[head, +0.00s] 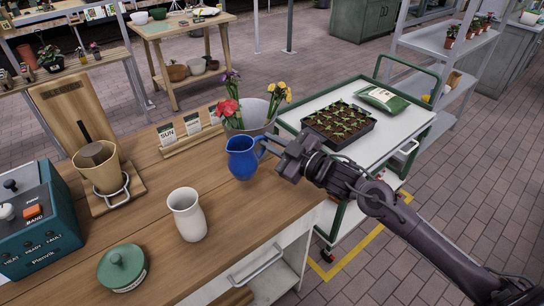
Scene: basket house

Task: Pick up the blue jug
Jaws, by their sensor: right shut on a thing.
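The blue jug (242,161) is on or just above the wooden counter (225,230), near its right edge; I cannot tell whether its base touches. It is upright, with its handle on the right side. My right gripper (273,148) comes in from the right and is shut on the jug's handle. The fingertips are small and partly hidden against the handle. My left gripper is not in view.
A white vase (187,214) and a green lid (122,268) stand in front of the jug. A bucket of flowers (253,115) is close behind it. A trolley (398,145) with a seedling tray (339,125) stands to the right.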

